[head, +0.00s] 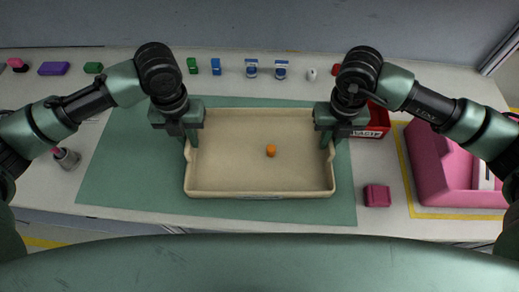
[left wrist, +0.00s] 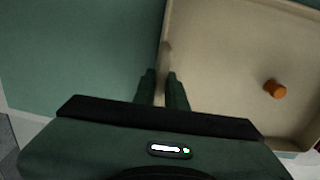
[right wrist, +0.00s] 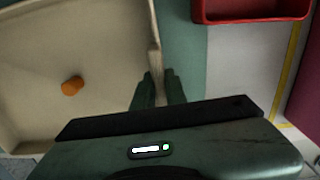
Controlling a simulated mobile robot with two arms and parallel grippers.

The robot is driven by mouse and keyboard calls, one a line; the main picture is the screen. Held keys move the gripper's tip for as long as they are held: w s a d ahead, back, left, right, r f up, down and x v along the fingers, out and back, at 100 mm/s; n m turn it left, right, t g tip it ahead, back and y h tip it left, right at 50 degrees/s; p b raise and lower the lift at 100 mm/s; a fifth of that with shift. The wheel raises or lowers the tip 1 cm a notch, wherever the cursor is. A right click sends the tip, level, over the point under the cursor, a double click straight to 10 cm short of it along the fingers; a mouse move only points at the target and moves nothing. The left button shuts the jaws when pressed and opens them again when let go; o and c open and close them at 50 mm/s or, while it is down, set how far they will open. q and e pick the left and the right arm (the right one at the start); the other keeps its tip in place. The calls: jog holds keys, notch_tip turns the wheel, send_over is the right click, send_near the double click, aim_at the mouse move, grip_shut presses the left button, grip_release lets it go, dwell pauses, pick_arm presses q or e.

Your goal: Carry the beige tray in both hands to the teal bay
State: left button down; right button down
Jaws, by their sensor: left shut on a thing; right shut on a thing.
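The beige tray (head: 230,180) is over the teal bay (head: 120,170), a teal rectangle on the table, in the head view. A small orange cylinder (head: 271,151) is inside the tray, right of its middle. My left gripper (head: 188,140) is shut on the tray's left wall, and the wall shows between its fingers in the left wrist view (left wrist: 163,88). My right gripper (head: 328,142) is shut on the right wall, also seen in the right wrist view (right wrist: 158,88). I cannot tell whether the tray rests on the bay or hangs just above it.
A red bin (head: 378,122) stands close right of the tray. A pink bin (head: 430,170) is further right, and a crimson block (head: 377,195) lies near the front. Several small objects line the back, including a purple block (head: 54,69). A grey cup-like thing (head: 67,158) is at left.

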pick_arm(q)
jog(key=shift+r, duration=0.2)
pick_arm(e)
jog(key=shift+r, duration=0.15)
